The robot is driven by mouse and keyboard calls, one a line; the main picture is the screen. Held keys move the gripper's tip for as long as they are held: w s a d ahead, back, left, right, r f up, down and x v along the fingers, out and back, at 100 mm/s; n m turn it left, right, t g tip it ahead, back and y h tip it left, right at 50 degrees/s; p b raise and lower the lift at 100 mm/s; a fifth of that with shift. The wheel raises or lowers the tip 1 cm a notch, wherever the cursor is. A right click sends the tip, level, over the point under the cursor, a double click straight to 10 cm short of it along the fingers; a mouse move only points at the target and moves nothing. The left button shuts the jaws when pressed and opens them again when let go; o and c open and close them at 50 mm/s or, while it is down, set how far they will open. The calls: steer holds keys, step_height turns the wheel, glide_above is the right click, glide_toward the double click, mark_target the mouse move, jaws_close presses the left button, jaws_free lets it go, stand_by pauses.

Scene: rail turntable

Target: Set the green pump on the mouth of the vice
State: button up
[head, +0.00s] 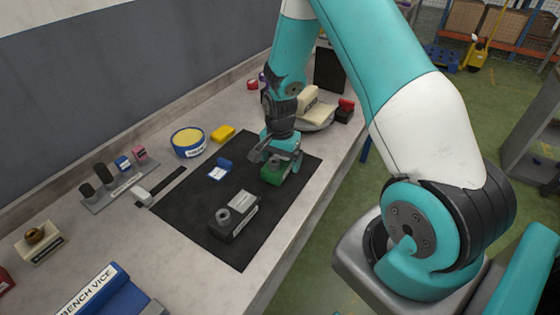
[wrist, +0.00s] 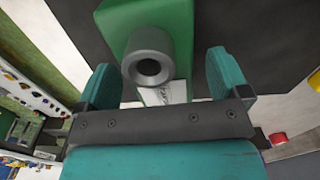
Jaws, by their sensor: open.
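The green pump (head: 274,174) sits on the black mat, below and beside my gripper (head: 280,152). In the wrist view the pump (wrist: 182,22) is a green block with a grey round port facing the camera. The two teal fingers of my gripper (wrist: 162,80) are open, one on each side of the port, with gaps visible. The pump's far side is hidden. The blue bench vice (head: 130,300) is at the lower left, named by its label and cut off by the picture edge. Its mouth cannot be made out.
A dark block with a grey ring (head: 232,222) and a small blue item (head: 220,170) lie on the black mat (head: 185,205). A round blue-yellow tub (head: 188,143), a yellow block (head: 223,133) and a rack of pegs (head: 112,190) stand behind and left.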

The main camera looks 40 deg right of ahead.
steer(key=shift+f, duration=0.1)
steer(key=shift+c, duration=0.2)
steer(key=c, duration=1.4)
steer(key=shift+o, duration=0.2)
